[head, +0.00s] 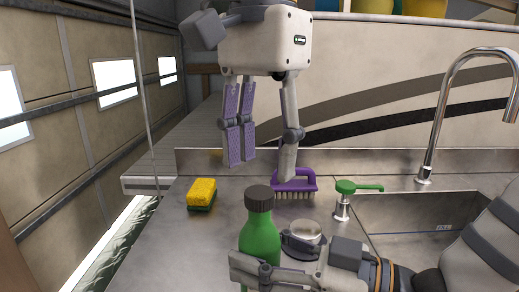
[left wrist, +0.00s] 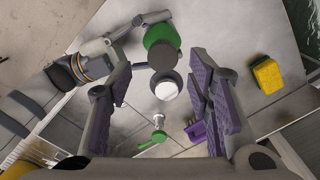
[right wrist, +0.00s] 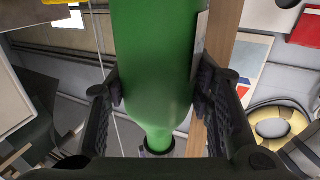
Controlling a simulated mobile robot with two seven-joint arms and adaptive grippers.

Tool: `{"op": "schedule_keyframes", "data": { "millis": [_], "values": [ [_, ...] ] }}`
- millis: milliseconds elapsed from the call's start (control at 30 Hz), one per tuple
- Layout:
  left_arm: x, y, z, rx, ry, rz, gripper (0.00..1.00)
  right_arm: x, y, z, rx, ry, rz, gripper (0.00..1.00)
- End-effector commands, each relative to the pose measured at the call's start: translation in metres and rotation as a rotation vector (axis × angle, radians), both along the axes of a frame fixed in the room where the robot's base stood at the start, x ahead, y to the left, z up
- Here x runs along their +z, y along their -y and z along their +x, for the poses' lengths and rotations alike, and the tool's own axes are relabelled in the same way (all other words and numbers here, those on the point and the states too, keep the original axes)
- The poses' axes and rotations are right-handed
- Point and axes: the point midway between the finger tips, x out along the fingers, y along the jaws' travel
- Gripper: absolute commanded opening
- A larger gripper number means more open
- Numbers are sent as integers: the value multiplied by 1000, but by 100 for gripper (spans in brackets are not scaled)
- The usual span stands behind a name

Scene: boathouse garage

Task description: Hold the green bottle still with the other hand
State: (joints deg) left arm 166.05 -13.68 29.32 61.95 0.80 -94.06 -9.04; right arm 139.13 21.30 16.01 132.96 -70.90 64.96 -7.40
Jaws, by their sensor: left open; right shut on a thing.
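The green bottle (head: 259,236) with a dark cap (head: 258,198) stands upright near the front of the metal counter. My right gripper (head: 262,272) is shut on the bottle's body, one finger on each side. The right wrist view shows the bottle (right wrist: 155,60) filling the space between its fingers. My left gripper (head: 262,165) is open and empty, above the counter behind the bottle. In the left wrist view the bottle (left wrist: 157,36) and its cap (left wrist: 165,56) lie beyond the spread fingertips, apart from them.
A green-topped pump dispenser (head: 342,205), purple brush (head: 293,182) and yellow sponge (head: 202,192) stand around. The sink (head: 420,222) and tap (head: 428,150) are on the right. Counter at front left is clear.

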Motion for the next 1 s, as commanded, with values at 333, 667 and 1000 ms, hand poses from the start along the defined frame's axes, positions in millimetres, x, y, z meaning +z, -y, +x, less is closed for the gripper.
{"op": "schedule_keyframes", "data": {
  "millis": [333, 667, 1000],
  "values": [
    [23, 3, -2, -1285, -24, -17, 46, 0, 0, 0, 0, 0, 0, 0],
    [17, -3, 3, -1644, -3, -19, 46, 0, 0, 0, 0, 0, 0, 0],
    [-40, -3, 3, -1640, 0, -19, 46, 0, 0, 0, 0, 0, 0, 0]
  ]
}}
